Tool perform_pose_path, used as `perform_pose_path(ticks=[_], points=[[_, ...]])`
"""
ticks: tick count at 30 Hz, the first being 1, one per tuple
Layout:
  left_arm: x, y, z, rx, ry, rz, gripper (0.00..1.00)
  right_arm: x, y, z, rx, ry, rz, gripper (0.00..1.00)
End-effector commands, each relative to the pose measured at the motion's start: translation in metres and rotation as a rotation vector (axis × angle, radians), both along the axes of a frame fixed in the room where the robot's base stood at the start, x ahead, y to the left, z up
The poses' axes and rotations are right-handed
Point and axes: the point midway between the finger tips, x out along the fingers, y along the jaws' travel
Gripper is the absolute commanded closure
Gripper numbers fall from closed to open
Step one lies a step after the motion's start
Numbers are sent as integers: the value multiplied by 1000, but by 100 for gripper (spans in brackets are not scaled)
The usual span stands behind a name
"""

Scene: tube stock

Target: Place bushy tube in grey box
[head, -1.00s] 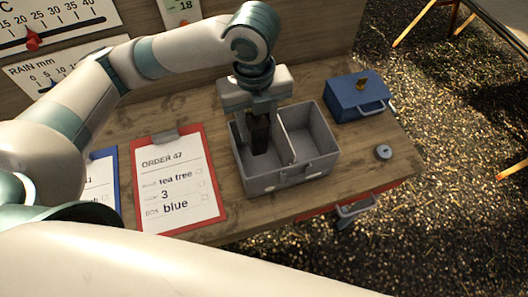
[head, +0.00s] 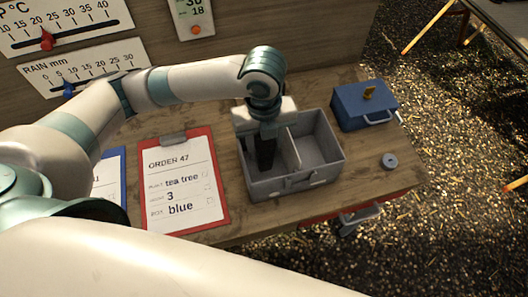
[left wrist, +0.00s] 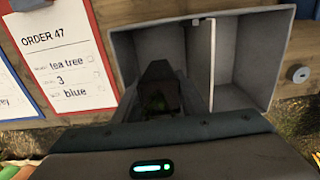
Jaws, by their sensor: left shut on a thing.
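The grey box (head: 297,184) stands on the wooden bench and has a left and a right compartment with a divider between them. My left gripper (head: 265,142) points down into the left compartment and is shut on a dark, narrow tube (head: 265,155). In the left wrist view the tube (left wrist: 157,92) shows between the fingers with some green inside, and the grey box (left wrist: 250,22) surrounds it. I cannot tell whether the tube's lower end touches the box floor. The right compartment looks empty. My right gripper is not in view.
A red clipboard (head: 226,217) with an order sheet lies left of the box, with a blue clipboard (head: 121,165) beyond it. A blue case (head: 350,113) and a small grey ring (head: 389,161) are to the right. A panel with gauges stands behind.

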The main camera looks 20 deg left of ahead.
Motion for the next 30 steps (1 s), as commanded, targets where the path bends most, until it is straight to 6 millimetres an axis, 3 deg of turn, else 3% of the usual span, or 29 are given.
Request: perform_pose_path(ticks=[11,21,30], points=[[0,0,-4,-1,-1,1,88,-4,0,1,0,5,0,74],[-1,0,-37,0,1,0,88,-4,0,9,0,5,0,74],[0,0,-40,-1,-2,-1,88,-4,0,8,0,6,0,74]])
